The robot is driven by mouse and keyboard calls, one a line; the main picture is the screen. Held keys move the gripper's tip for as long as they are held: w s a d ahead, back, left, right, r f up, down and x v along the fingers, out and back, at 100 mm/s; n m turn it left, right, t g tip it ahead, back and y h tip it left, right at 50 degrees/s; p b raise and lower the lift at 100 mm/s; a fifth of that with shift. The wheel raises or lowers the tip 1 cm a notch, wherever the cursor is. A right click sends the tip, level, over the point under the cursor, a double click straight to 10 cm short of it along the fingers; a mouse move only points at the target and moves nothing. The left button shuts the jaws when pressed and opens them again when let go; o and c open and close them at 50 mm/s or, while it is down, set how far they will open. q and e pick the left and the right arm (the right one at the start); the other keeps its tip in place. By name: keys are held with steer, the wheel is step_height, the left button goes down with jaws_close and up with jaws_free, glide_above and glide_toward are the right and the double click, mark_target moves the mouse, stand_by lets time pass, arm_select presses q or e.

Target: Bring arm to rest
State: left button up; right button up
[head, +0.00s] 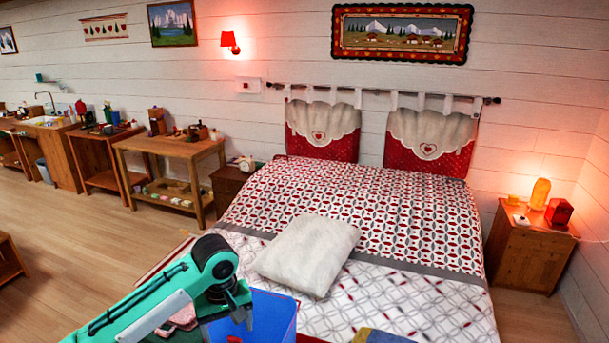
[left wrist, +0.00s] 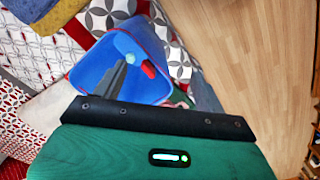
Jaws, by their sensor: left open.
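My left arm comes in from the lower left of the head view. Its gripper (head: 228,318) hangs at the left side of a blue bin (head: 276,312); the fingers are partly hidden there. In the left wrist view, my grey gripper fingers (left wrist: 113,78) show against the inside of the blue bin (left wrist: 88,68). The gripper is open, and I see nothing between the fingers. A red object (left wrist: 148,69) and a small light-coloured round thing lie in the bin. My right gripper is not in view.
The bed (head: 395,225) fills the middle, with a white pillow (head: 309,254) near the bin. A yellow-and-blue cloth (head: 380,336) lies at the bottom edge. A nightstand (head: 528,250) stands at the right. Wooden floor (head: 100,250) is open at the left.

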arm_select(q)
steer(key=s+d+f+m+t+h, duration=0.1)
steer(key=s+d+f+m+h, duration=0.15)
steer(key=s+f, duration=0.35)
steer(key=s+d+f+m+t+h, duration=0.1)
steer(key=s+d+f+m, duration=0.2)
steer(key=s+f, duration=0.3)
steer(key=s+a+f+m+t+y, duration=0.1)
steer(key=s+a+y, duration=0.1)
steer(key=s+a, duration=0.55)
steer(key=s+a+f+m+t+y, duration=0.1)
steer(key=s+a, duration=0.3)
steer(key=s, duration=0.6)
step_height(320, 180, down, 33)
steer(key=s+g, duration=0.2)
steer(key=s+a+f, duration=0.2)
steer(key=s+f, duration=0.7)
steer(key=s+a+f+g, duration=0.1)
steer(key=s+f, duration=0.7)
steer(key=s, duration=0.1)
steer(key=shift+a+f, duration=0.4)
